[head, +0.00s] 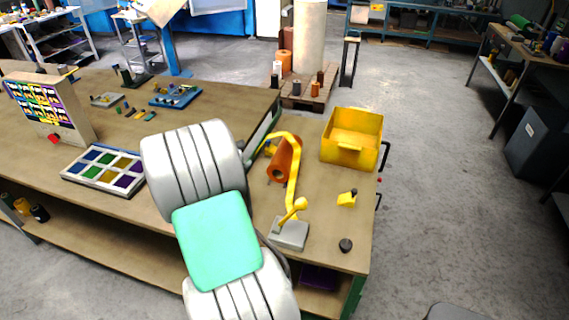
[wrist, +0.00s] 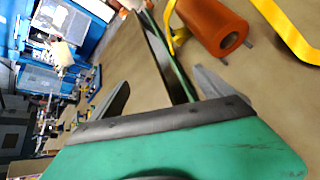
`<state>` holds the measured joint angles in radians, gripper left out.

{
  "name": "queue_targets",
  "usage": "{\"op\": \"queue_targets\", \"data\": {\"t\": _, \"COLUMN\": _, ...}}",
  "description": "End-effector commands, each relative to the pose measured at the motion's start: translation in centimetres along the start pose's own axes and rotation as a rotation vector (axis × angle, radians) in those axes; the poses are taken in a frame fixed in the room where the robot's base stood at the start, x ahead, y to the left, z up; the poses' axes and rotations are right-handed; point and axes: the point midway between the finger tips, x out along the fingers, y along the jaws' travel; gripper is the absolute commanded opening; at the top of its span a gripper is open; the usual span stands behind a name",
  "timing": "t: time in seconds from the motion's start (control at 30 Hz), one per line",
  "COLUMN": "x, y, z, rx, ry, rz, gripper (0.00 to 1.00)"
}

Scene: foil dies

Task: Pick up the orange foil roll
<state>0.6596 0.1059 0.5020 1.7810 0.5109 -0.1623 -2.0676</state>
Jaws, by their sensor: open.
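The orange foil roll (head: 281,160) lies on its side on the right-hand bench, behind a curved yellow lever arm (head: 297,165) on a grey base (head: 289,234). A small yellow part touches or sits close by its left side. In the wrist view the roll (wrist: 208,22) is at the top, its hollow end facing the camera. My gripper (wrist: 160,88) is open and empty in the wrist view, fingers spread wide. The roll is beyond the right finger, apart from it. In the head view my own arm hides the gripper.
A yellow bin (head: 352,138), a small yellow block (head: 347,198) and a black knob (head: 346,245) are on the right-hand bench. A gap with a dark green edge (wrist: 166,50) separates the benches. A tray of coloured squares (head: 104,170) is at left.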

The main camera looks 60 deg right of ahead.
Motion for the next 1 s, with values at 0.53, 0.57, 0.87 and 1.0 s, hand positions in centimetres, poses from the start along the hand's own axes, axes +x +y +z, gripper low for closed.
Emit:
{"op": "queue_targets", "data": {"t": 0.53, "x": 12.4, "y": -12.8, "z": 3.9, "rx": -0.748, "ry": -0.206, "rz": -0.18, "gripper": 1.0}}
{"op": "queue_targets", "data": {"t": 0.57, "x": 12.7, "y": -12.8, "z": 4.0, "rx": -0.749, "ry": -0.206, "rz": -0.18, "gripper": 1.0}}
{"op": "queue_targets", "data": {"t": 0.87, "x": 16.9, "y": -13.4, "z": 5.0, "rx": -0.747, "ry": -0.205, "rz": -0.178, "gripper": 1.0}}
{"op": "queue_targets", "data": {"t": 1.0, "x": 17.1, "y": -13.4, "z": 5.0, "rx": -0.746, "ry": -0.205, "rz": -0.177, "gripper": 1.0}}
